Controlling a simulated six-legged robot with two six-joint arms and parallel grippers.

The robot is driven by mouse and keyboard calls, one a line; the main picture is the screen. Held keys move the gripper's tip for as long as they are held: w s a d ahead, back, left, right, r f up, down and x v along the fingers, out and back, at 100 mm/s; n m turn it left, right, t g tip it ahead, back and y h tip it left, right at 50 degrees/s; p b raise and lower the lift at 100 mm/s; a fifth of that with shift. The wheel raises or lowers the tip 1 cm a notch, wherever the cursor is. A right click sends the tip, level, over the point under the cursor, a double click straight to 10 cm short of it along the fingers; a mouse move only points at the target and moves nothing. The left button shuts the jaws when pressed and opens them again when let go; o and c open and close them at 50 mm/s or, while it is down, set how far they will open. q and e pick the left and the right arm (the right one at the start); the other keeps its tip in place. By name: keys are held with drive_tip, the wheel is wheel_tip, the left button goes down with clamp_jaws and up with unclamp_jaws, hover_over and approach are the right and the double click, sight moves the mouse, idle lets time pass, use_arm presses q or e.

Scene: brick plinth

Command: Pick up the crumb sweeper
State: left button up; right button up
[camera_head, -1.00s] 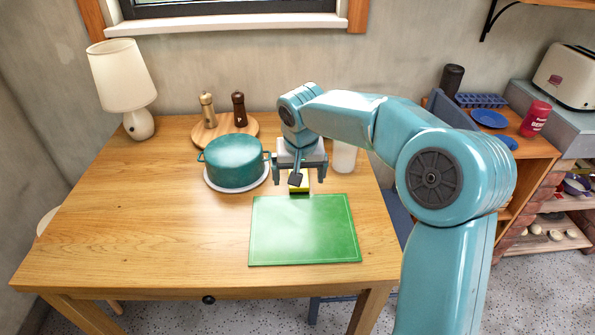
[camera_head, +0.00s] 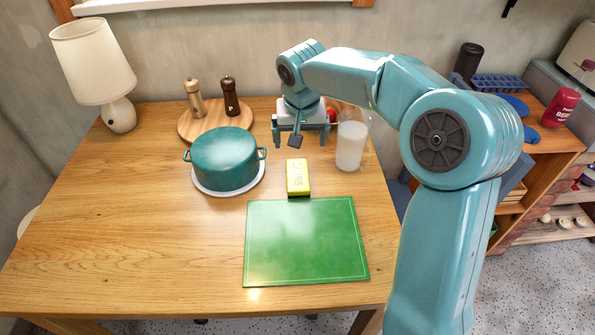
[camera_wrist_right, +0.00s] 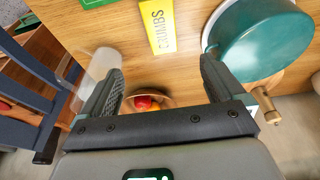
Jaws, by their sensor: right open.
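The crumb sweeper (camera_head: 298,177) is a small yellow block with dark lettering. It lies on the wooden table behind the green board, right of the teal pot. My left gripper is in no view.
The teal pot (camera_head: 224,160) stands left of the sweeper. A translucent cup (camera_head: 350,148) stands close to the right of my gripper. A bowl with red and orange items (camera_wrist_right: 147,103) is under the gripper. The green board (camera_head: 306,242) lies in front.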

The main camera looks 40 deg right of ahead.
hover_over(297, 173)
drive_tip(key=s+a, duration=0.1)
drive_tip(key=s, duration=0.1)
wheel_tip(297, 173, down, 10)
drive_tip(key=shift+a+b, duration=0.15)
drive_tip(key=shift+b, duration=0.3)
drive_tip(key=x, duration=0.6)
drive_tip(key=shift+w, duration=0.1)
drive_tip(key=c, duration=1.2)
drive_tip(key=shift+r, duration=0.1)
drive_tip(key=shift+c, duration=0.7)
drive_tip(key=shift+r, duration=0.25)
wheel_tip(297, 173, up, 19)
drive_tip(key=p, duration=0.2)
drive_tip(key=shift+r+p, duration=0.25)
drive_tip(key=shift+p, duration=0.05)
